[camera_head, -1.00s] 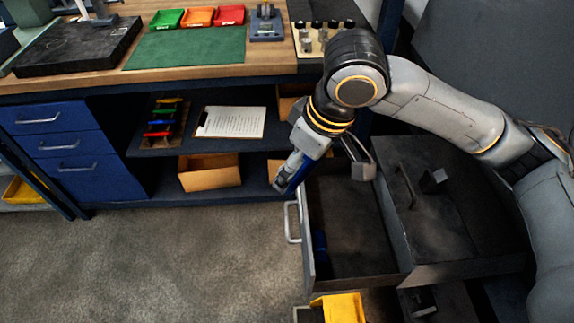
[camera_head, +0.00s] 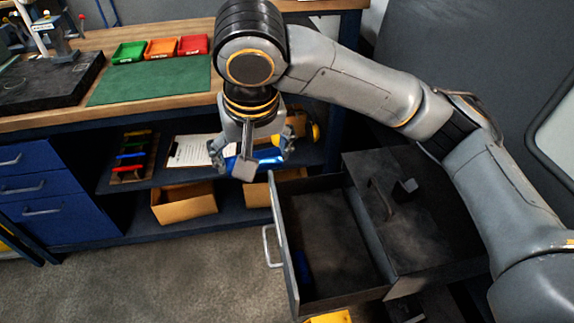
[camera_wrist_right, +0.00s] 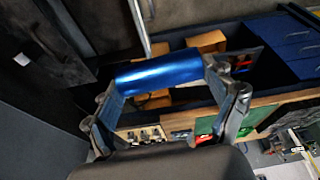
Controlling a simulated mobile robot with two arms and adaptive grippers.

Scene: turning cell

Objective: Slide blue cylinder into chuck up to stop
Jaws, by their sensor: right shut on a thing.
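The blue cylinder (camera_head: 268,154) is held in my right gripper (camera_head: 252,158), in front of the bench's shelves and above the open drawer's far left corner. In the right wrist view the blue cylinder (camera_wrist_right: 158,74) lies crosswise between the two fingertips of the right gripper (camera_wrist_right: 162,80), one finger at each end. The gripper's own body hides part of the cylinder in the head view. The chuck is not recognisable in either view. My left gripper is not in view.
An open drawer (camera_head: 285,235) stands below the arm, with a small blue thing (camera_head: 302,268) inside. The wooden bench (camera_head: 88,85) carries a green mat (camera_head: 150,82), colored bins (camera_head: 161,50) and a black plate (camera_head: 45,85). Cardboard boxes (camera_head: 184,203) sit on the lower shelf.

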